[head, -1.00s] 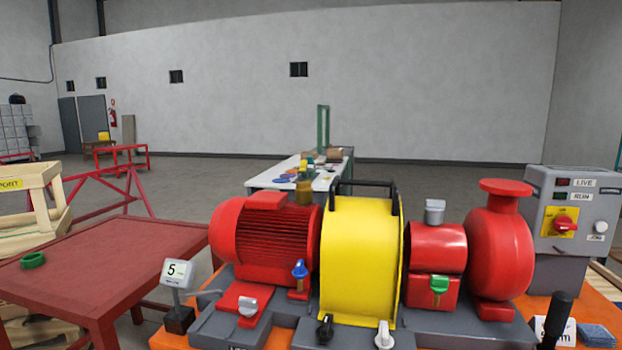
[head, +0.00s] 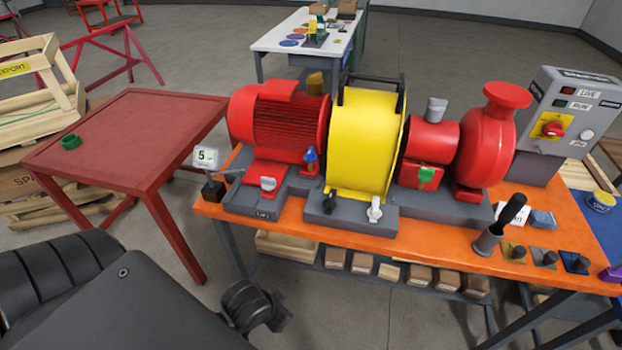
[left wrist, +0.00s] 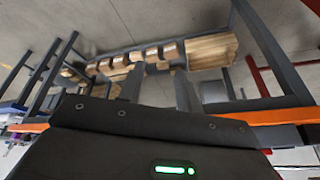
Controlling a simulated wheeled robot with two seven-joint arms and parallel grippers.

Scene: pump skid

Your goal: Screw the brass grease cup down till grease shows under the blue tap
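The brass grease cup (head: 315,84) stands upright on top of the right end of the red motor (head: 280,122), beside the yellow guard. The blue tap (head: 310,157) sits low in front of it, on a small red block. The picture is too small to tell whether grease shows under the tap. Dark parts of my left arm fill the lower left of the head view, well short of the cup and tap. A dark jointed end there may be my left gripper (head: 272,308), but its fingers are not clear. My right gripper is not in view.
The yellow guard (head: 362,150) with a black handle stands right of the cup. A grey cup (head: 436,109) and green tap (head: 427,175) are farther right. A small display reading 5 (head: 206,158) stands at the left bench end. A red table (head: 130,135) is left.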

